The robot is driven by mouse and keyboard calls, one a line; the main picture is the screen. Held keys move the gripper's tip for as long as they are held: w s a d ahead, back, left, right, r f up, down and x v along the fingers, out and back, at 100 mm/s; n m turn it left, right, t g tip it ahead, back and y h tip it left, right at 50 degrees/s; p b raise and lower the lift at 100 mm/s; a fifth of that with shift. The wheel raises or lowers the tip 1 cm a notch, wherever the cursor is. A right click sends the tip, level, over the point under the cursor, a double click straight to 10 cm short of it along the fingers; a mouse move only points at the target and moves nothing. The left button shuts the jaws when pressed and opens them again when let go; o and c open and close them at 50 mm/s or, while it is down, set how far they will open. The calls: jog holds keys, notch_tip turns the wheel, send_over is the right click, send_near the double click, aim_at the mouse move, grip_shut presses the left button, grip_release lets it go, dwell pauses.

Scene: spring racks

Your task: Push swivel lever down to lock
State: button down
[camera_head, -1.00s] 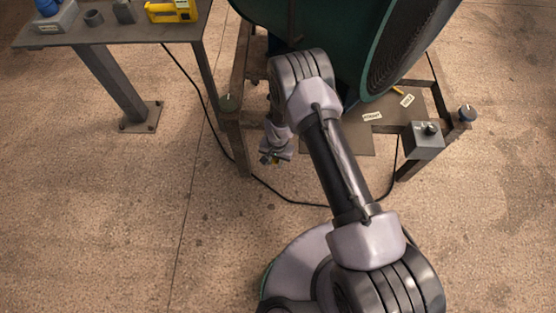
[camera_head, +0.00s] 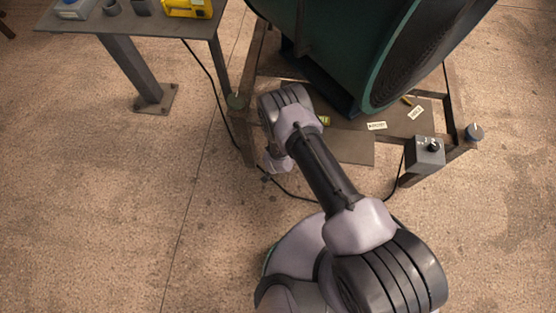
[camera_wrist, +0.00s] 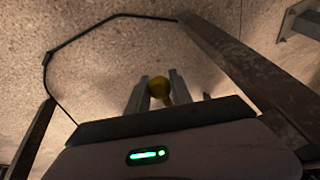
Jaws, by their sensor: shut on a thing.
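My gripper (camera_wrist: 159,80) shows in the wrist view with its two grey fingers on either side of a small yellow, round-ended thing (camera_wrist: 159,87). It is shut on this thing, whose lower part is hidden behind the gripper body. I cannot tell if it is the swivel lever's handle. In the head view, only a small dark tip of my gripper (camera_head: 267,179) shows below my wrist, left of the machine's stand. No swivel lever can be clearly made out there.
A green round machine housing (camera_head: 345,50) sits on a brown metal stand (camera_head: 350,148). A grey control box (camera_head: 425,155) is at its front right. A table (camera_head: 125,22) with a yellow tool (camera_head: 188,8) stands at upper left. A black cable (camera_head: 205,90) crosses the floor.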

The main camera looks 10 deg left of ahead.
jog(key=shift+s+f, duration=0.1)
dwell(0.4)
jog(key=c, duration=1.1)
grip_release()
jog(key=shift+c, duration=0.2)
jog(key=a+p+v, duration=0.1)
jog(key=p+v, duration=0.6)
jog(key=v, duration=1)
jog(key=shift+s+d, duration=0.15)
jog(key=shift+d, duration=0.3)
